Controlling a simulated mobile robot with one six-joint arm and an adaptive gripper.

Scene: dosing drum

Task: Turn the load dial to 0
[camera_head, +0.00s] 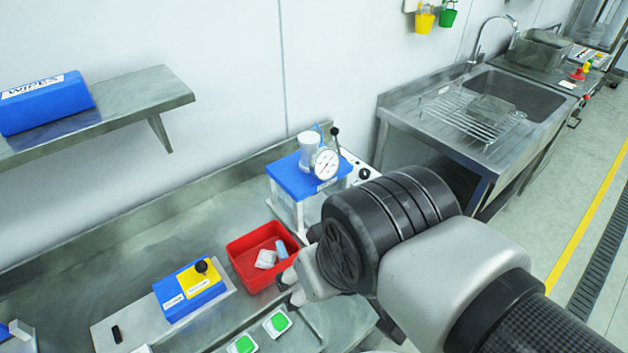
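A blue-topped unit (290,178) stands on the steel bench, with a white cylinder, a black-knobbed lever (335,131) and a round white gauge (327,164) on it. A small black knob (364,173) sits on a pale panel just right of the gauge. I cannot tell which of these is the load dial, and no setting is readable. My gripper (284,287) is below the unit, beside the right edge of the red bin. My wrist hides part of it, and whether its fingers are open is unclear. The unit's lower right side is behind my arm.
The red bin (238,271) holds small pale items. A blue and yellow box with a black knob (201,267) is left of it. Green buttons (277,322) are at the front. A shelf (150,91) overhangs the left; a sink (525,92) is at right.

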